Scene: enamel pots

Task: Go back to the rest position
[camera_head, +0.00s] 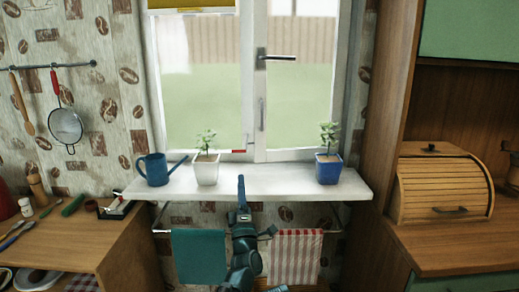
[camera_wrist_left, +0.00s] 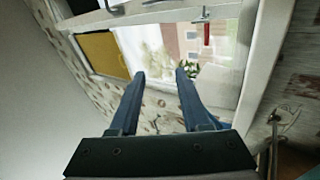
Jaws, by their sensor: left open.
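My left gripper (camera_head: 241,182) points upward in front of the white windowsill (camera_head: 265,184), near its middle, between a white pot and a blue pot. It is seen edge-on in the head view. In the left wrist view the two blue fingers of my left gripper (camera_wrist_left: 160,74) stand apart with nothing between them, facing the window. My right gripper is not in view.
On the sill stand a blue watering can (camera_head: 157,171), a white potted plant (camera_head: 206,170) and a blue potted plant (camera_head: 328,168). Below hang a teal towel (camera_head: 198,255) and a striped towel (camera_head: 296,256). A wooden bread box (camera_head: 440,190) is right.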

